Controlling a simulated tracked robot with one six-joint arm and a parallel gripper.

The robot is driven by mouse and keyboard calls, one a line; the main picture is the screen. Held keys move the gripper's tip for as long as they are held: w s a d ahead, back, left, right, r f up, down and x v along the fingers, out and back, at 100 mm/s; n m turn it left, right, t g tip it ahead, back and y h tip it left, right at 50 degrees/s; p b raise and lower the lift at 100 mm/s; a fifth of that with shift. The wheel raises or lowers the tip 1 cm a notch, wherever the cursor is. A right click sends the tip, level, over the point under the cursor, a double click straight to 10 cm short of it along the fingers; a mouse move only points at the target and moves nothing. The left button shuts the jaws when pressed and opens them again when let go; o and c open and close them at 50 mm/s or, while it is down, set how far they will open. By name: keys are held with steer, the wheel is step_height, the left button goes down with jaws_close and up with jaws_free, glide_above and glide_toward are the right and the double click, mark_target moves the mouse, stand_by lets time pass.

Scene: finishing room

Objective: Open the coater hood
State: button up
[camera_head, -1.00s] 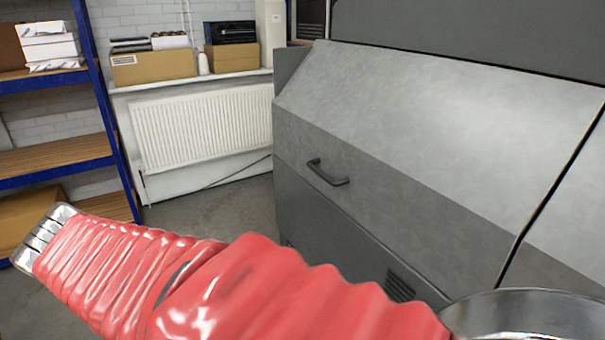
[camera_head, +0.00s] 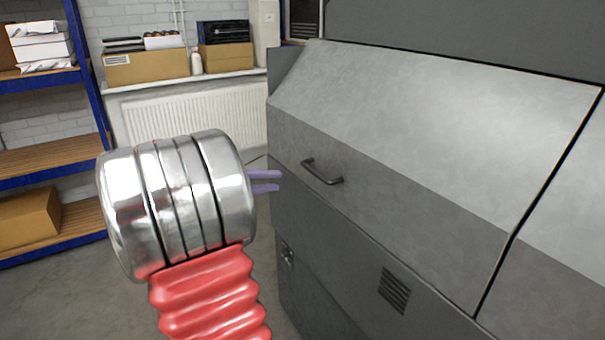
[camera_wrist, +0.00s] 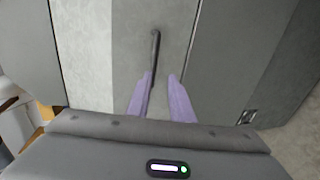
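The coater hood (camera_head: 430,120) is a grey sloped cover, and it is down. A dark bar handle (camera_head: 322,172) sits on its front panel in the head view. The handle also shows upright in the wrist view (camera_wrist: 155,52), beyond the fingertips. My gripper (camera_head: 280,181) has two purple fingers pointing at the front panel, left of the handle. In the wrist view the fingers (camera_wrist: 160,76) are apart with a gap between them. The handle's lower end lies close to the left fingertip; I cannot tell if they touch. Nothing is held.
The machine's lower body has a vent (camera_head: 395,290) below the hood. A blue shelf rack (camera_head: 95,110) stands at the left with boxes. A white radiator (camera_head: 190,112) is on the back wall under a ledge with cardboard boxes (camera_head: 145,66). Floor is clear between rack and machine.

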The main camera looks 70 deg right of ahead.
mark_target(314, 174)
steer(key=shift+s+d+r+g, duration=0.1)
steer(key=shift+s+d+g, duration=0.25)
steer(key=shift+d, duration=0.4)
steer(key=shift+s+d, duration=0.1)
steer(key=x, duration=1.3)
steer(key=shift+s+d+r, duration=0.1)
steer(key=shift+d, duration=0.15)
steer(key=shift+c, duration=0.4)
jaws_close()
